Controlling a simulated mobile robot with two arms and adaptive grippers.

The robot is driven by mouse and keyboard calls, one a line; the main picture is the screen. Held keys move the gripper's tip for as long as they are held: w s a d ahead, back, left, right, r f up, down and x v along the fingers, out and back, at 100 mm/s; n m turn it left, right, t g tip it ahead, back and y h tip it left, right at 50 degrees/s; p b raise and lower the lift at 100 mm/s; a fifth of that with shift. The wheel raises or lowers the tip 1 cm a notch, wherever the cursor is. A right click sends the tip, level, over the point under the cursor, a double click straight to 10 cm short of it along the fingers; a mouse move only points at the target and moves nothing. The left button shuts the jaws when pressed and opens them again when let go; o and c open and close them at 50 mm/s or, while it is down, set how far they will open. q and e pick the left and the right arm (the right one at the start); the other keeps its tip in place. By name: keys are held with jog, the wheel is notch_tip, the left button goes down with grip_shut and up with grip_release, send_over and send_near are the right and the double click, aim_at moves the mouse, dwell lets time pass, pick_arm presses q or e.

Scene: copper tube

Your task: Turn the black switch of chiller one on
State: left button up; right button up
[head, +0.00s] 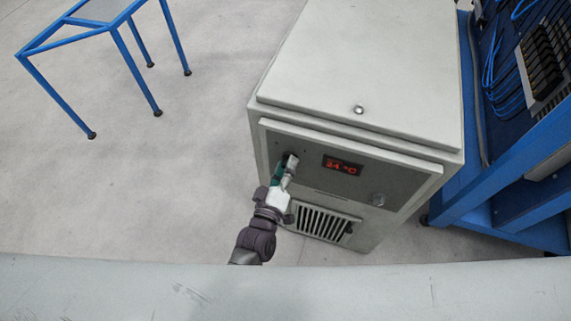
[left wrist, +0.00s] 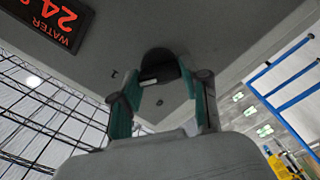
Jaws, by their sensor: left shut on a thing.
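The chiller (head: 365,60) is a pale grey cabinet with a darker front panel. Its black switch (left wrist: 160,66) is a round dark knob with a small pale mark, seen between my fingers in the left wrist view. In the head view my gripper mostly hides the switch. My left gripper (head: 284,172) is at the left part of the panel. Its two teal fingers (left wrist: 160,84) are on either side of the switch and shut on it. My right gripper is in neither view.
A vent grille (head: 323,222) is below. A blue-framed rack (head: 500,185) stands close on the right. A blue-legged table (head: 120,45) is at upper left; floor between is clear.

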pick_arm(q)
jog(key=shift+f+m+p, duration=0.1)
jog(key=shift+m+p, duration=0.2)
jog(key=shift+m, duration=0.8)
jog(key=shift+s, duration=0.1)
jog(key=o, duration=1.1)
jog(key=shift+o, duration=0.2)
jog(key=v, duration=1.2)
